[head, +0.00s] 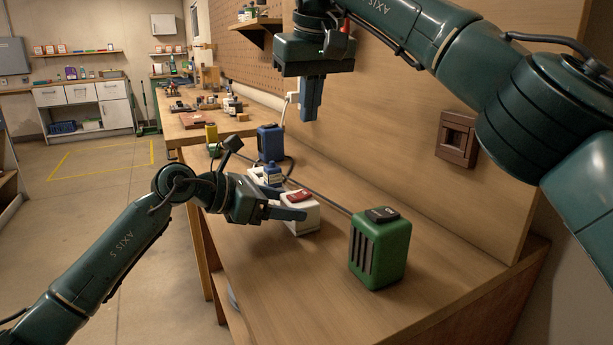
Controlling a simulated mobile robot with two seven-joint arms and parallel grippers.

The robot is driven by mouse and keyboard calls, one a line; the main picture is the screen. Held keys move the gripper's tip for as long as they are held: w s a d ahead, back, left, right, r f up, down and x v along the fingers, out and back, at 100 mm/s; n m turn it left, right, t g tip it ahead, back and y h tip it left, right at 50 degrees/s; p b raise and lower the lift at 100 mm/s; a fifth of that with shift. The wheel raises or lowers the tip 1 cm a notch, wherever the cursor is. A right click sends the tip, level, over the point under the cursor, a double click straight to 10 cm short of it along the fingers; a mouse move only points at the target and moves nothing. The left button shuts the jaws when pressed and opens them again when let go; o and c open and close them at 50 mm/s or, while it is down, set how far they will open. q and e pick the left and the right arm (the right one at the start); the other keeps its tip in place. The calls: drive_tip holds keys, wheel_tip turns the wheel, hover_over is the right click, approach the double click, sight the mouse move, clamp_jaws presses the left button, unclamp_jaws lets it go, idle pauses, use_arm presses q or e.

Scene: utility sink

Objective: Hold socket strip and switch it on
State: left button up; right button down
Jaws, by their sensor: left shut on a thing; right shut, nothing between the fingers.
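The white socket strip (300,222) lies on the workbench, with a red switch (297,196) on top of its near end. A blue plug (272,175) sits in it farther back. My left gripper (296,214) is shut on the strip's near end, its fingers along the sides. My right gripper (309,110) is shut and empty, pointing down above the bench, higher than the strip and behind the switch in the picture. I cannot tell whether the switch is on or off.
A green box-shaped device (379,250) with a black top stands right of the strip. A blue device (270,143) and a yellow object (211,135) stand behind it. A dark cable runs along the bench. A wooden back panel with a brown wall outlet (457,138) bounds the right side.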

drive_tip(key=shift+f, duration=0.1)
approach(306, 191)
drive_tip(key=x, duration=0.5)
drive_tip(key=shift+w+a+f, duration=0.15)
drive_tip(key=shift+w+a, duration=0.05)
drive_tip(key=shift+d+f, duration=0.1)
drive_tip(key=shift+f, duration=0.5)
drive_tip(key=shift+d+f+y, duration=0.1)
drive_tip(key=shift+f+y, duration=0.2)
drive_tip(key=shift+s+a+r, duration=0.15)
drive_tip(key=shift+a, duration=0.25)
drive_tip(key=shift+s+a+r, duration=0.1)
drive_tip(key=shift+a, duration=0.25)
drive_tip(key=shift+r, duration=0.1)
